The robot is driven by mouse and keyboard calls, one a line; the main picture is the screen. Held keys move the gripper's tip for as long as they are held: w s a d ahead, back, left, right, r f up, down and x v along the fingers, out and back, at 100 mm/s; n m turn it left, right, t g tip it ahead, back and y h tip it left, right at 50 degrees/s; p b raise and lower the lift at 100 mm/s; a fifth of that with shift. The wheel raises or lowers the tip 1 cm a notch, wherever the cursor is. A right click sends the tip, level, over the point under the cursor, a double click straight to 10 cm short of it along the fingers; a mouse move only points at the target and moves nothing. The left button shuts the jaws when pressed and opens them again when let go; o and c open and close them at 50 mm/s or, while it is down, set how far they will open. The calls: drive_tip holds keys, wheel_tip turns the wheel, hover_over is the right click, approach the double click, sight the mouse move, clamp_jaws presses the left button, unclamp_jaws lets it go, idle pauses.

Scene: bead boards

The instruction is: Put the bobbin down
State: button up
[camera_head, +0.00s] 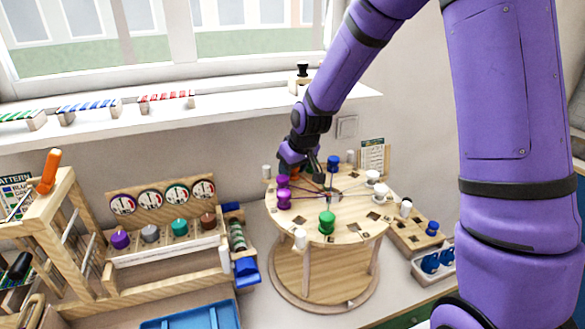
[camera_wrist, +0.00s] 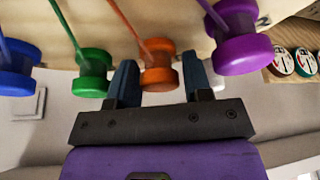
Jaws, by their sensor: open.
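In the wrist view, an orange bobbin (camera_wrist: 158,72) with an orange thread sits at the edge of the pale wooden board. My gripper (camera_wrist: 160,66) is open, with one finger on each side of the orange bobbin and visible gaps beside it. In the head view, my gripper (camera_head: 311,165) is at the far side of the round wooden board (camera_head: 290,222) and mostly hides the orange bobbin. A purple bobbin (camera_wrist: 240,52) is to the right of the fingers in the wrist view. A green bobbin (camera_wrist: 92,75) and a blue bobbin (camera_wrist: 15,70) are to the left.
White bobbins (camera_head: 374,177) and a green one (camera_head: 327,222) also stand on the round board, with threads running to its middle. A wooden rack with dials (camera_head: 150,200) is at left, a blue tray (camera_head: 190,316) in front, and a box of blue bobbins (camera_head: 431,262) at right.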

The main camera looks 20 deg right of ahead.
drive_tip(key=s+d+r+m+h, duration=0.1)
drive_tip(key=s+d+r, duration=0.1)
drive_tip(key=s+r, duration=0.75)
drive_tip(key=s+d+r+m, duration=0.1)
drive_tip(key=s+d+r, duration=0.1)
drive_tip(key=s+r, duration=0.8)
drive_tip(key=s+d+r+m+t, duration=0.1)
drive_tip(key=s+d+r, duration=0.2)
drive_tip(key=s, duration=1)
drive_tip(key=shift+s+m, duration=0.35)
drive_tip(key=shift+m, duration=0.05)
